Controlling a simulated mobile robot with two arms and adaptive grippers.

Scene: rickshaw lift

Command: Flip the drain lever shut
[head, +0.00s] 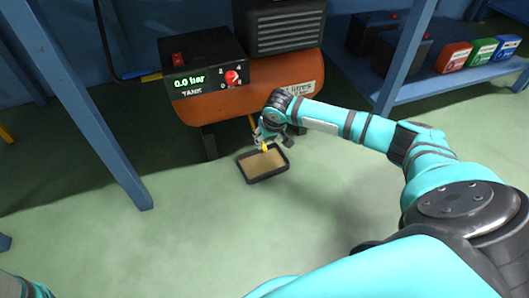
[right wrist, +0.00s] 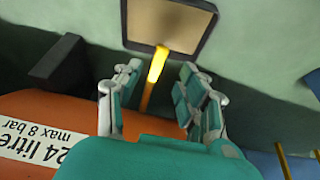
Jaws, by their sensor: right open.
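The yellow drain lever (head: 264,148) hangs below the orange tank (head: 215,107), above a shallow dark-rimmed tray (head: 251,180). In the right wrist view the lever (right wrist: 157,65) points toward the tray (right wrist: 172,22), with a bright end and a darker orange shaft. My right gripper (head: 270,140) is under the tank, at the lever. In the right wrist view my right gripper (right wrist: 160,70) is open, with its fingers on either side of the lever and gaps showing between. The lever's base is hidden behind the gripper. My left gripper is not in view.
A black control box (head: 205,63) on the tank reads 0.0 bar and carries a red knob (head: 232,78). Blue posts (head: 75,100) stand beside the tank. A blue shelf (head: 455,77) at right holds several colored boxes. The green floor around the tray is clear.

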